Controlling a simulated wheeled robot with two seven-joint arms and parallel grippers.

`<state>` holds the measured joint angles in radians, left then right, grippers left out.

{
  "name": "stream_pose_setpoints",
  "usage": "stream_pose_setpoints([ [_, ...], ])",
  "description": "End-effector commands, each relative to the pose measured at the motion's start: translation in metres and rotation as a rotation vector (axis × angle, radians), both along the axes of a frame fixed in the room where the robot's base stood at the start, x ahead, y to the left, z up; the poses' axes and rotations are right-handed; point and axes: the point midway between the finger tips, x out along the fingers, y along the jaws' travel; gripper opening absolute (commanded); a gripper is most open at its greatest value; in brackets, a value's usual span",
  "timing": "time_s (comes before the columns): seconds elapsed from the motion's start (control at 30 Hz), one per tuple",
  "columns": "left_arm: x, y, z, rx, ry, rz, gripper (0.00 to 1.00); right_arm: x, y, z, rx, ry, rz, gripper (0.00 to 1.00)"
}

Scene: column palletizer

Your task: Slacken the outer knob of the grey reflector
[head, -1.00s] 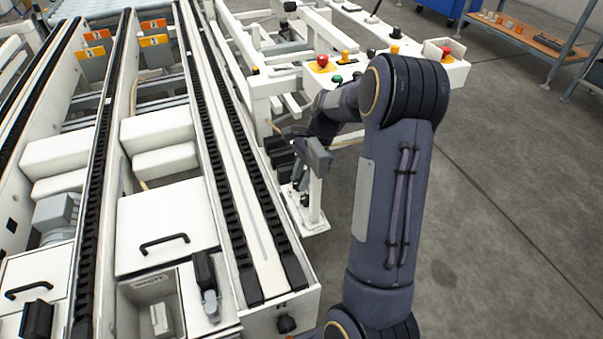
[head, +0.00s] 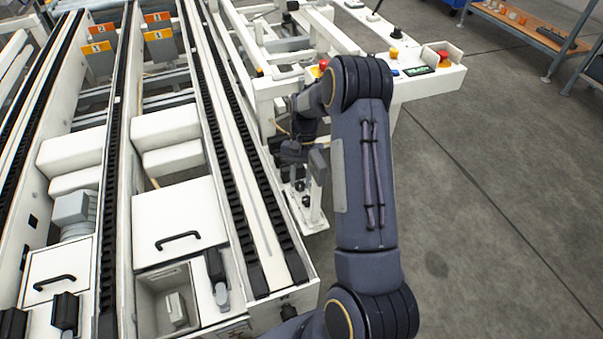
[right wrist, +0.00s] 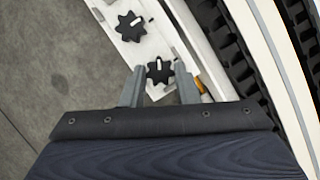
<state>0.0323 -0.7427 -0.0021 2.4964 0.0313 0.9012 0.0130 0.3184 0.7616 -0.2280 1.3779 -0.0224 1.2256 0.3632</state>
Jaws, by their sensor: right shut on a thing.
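My right gripper (right wrist: 160,84) points at a white bracket (right wrist: 128,8) in the right wrist view. Its two grey fingers are around the lower of two black star knobs (right wrist: 159,70), and are shut on it. The other black star knob (right wrist: 131,27) sits farther up the bracket, clear of the fingers; both knobs carry a white mark. In the head view the right gripper (head: 302,172) is low beside the conveyor, at the small white bracket, partly hidden by my arm. I cannot clearly make out the grey reflector. My left gripper is not in view.
A conveyor with a black chain (head: 237,170) runs close along the left of the bracket. A white control box (head: 432,82) with push buttons stands behind my arm. The grey floor (head: 480,210) on the right is open. A shelf (head: 535,35) stands at the back right.

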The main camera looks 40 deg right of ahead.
Motion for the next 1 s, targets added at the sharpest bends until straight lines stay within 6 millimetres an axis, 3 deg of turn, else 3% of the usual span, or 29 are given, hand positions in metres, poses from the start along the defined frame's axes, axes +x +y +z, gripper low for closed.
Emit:
stream_pose_setpoints([
  [0.5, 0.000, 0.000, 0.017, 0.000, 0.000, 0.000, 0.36, 0.003, 0.002, 0.001, -0.003, -0.002, 0.365, 0.05],
  [1.0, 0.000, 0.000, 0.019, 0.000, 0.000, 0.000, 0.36, 0.004, 0.002, 0.001, -0.005, -0.004, 0.450, 0.05],
])
